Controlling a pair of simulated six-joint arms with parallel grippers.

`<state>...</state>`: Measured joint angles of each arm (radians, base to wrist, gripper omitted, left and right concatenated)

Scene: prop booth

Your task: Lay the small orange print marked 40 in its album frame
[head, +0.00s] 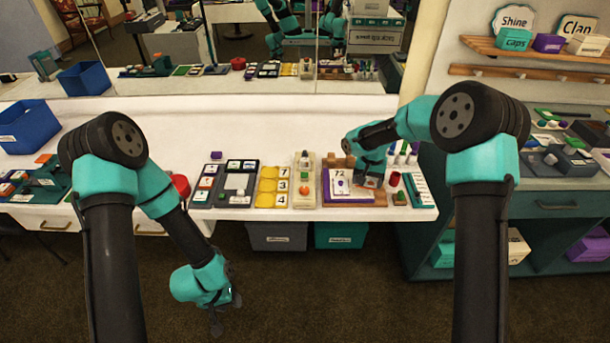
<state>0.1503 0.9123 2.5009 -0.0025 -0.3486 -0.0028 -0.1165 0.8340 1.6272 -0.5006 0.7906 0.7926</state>
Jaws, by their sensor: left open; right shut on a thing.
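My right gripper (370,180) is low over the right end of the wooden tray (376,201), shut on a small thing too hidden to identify. Beside it, a white print marked 72 (340,181) lies on a purple pad (346,213) in the tray. No small orange print marked 40 can be made out. A dark panel with pale windows (255,186), likely the album, lies left of centre on the counter; its small markings are unreadable. My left gripper (228,312) is open and empty, hanging over the floor in front of the counter, well away from the prints.
Yellow number cards (267,186) and a beige board with coloured balls (304,194) lie between the dark panel and the tray. A red cylinder (395,179) and upright pens stand right of the tray. A red round thing (181,185) and blue bin (24,127) are at left.

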